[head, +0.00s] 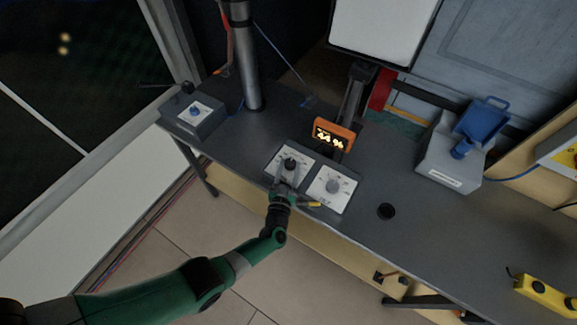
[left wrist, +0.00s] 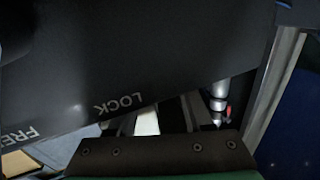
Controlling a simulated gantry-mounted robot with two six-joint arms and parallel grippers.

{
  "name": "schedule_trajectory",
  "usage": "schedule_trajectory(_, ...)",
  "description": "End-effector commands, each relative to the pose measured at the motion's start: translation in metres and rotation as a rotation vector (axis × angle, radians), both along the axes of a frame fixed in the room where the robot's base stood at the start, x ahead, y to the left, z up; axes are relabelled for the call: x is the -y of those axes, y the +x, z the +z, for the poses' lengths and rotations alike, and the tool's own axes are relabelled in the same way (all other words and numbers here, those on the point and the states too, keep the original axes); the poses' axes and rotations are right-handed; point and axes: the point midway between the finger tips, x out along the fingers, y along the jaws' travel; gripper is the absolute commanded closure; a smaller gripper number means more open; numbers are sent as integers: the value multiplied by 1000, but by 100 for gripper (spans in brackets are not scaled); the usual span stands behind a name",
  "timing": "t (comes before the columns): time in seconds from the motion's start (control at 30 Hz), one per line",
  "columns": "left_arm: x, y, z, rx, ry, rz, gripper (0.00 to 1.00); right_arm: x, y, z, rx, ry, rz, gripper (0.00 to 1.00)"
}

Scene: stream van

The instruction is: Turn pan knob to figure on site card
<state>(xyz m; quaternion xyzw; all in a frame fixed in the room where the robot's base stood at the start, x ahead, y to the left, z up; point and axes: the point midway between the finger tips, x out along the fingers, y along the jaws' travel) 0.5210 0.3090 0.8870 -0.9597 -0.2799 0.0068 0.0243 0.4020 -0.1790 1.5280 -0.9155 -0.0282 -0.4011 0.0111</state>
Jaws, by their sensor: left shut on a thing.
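Two white dial plates sit side by side on the control box at the bench's front edge. My left gripper (head: 287,178) is shut on the black knob (head: 290,162) of the left dial plate (head: 273,157), and it covers part of that dial. The right dial plate (head: 322,196) has a grey knob (head: 333,186) that stands free. An orange-framed display (head: 334,133) behind the dials shows lit characters that look like "24 %". Which knob is the pan one is too small to read. I cannot make out a site card. My right gripper is not in view.
A grey box with a blue lever (head: 452,150) stands right. A dark panel (left wrist: 130,50) marked "LOCK" and "FREE" fills much of the left wrist view.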

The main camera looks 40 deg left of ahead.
Motion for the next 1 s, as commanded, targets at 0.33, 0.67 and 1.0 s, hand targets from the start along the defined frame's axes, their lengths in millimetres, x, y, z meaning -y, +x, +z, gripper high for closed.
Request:
schedule_trajectory(0.33,1,1,4,5,6,28,100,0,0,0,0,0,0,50)
schedule_trajectory(0.67,1,1,3,3,5,26,23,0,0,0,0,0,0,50)
schedule_trajectory(1.0,2,-2,2,-1,2,25,20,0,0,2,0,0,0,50)
